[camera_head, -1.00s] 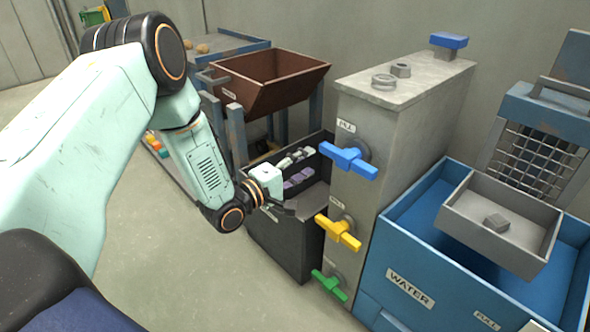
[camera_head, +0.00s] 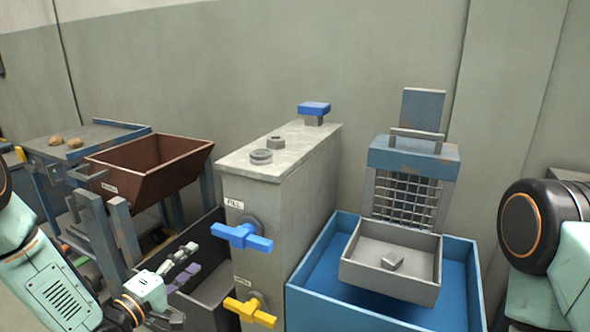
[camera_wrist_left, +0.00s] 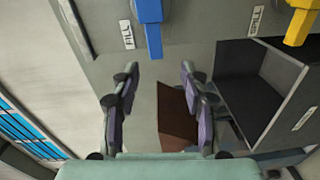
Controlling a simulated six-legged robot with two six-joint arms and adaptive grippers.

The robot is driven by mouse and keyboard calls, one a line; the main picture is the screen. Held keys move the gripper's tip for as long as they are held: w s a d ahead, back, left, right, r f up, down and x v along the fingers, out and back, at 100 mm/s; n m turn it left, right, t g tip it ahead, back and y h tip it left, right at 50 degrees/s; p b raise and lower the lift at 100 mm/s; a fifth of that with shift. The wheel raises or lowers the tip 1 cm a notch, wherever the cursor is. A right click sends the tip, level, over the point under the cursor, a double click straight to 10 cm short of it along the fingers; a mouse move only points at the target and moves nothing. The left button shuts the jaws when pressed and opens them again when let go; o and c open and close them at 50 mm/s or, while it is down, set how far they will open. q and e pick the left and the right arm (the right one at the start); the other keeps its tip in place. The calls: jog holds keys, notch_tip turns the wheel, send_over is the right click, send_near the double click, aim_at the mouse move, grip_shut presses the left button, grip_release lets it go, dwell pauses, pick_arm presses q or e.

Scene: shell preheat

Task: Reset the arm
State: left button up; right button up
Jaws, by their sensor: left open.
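My left arm (camera_head: 55,285) comes in from the lower left of the head view, pale green with black joints. My left gripper (camera_head: 186,284) is open, in front of the grey tank and beside the dark bin. In the left wrist view the gripper (camera_wrist_left: 159,76) shows two spread fingers with purple pads and nothing between them. My right arm (camera_head: 545,240) shows at the right edge, with its gripper out of view.
A grey tank (camera_head: 300,175) has blue (camera_head: 243,236) and yellow (camera_head: 249,310) handles close to the left gripper. A brown hopper (camera_head: 140,180) and dark bin (camera_head: 215,290) stand left. A blue water tub (camera_head: 460,280) holding a grey tray (camera_head: 375,283) stands right.

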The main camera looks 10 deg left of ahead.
pick_arm(q)
jog(key=s+d+f+m+g+y+p, duration=0.1)
jog(key=s+d+f+m+g+y, duration=0.1)
jog(key=s+f+m+g, duration=0.4)
jog(key=s+d+f+m+g+y+p, duration=0.15)
jog(key=s+f+g, duration=0.25)
jog(key=s+f, duration=0.55)
jog(key=s+d+m+g+y+p, duration=0.1)
jog(key=s+m+g+p, duration=0.1)
jog(key=s, duration=0.9)
jog(key=s+d+r+m+g+y+p, duration=0.1)
jog(key=s+m+g+p, duration=0.1)
jog(key=s, duration=1)
jog(key=m+g, duration=0.1)
jog(key=g, duration=0.1)
jog(key=shift+r+g, duration=0.15)
jog(key=shift+g, duration=0.25)
jog(key=shift+y, duration=0.25)
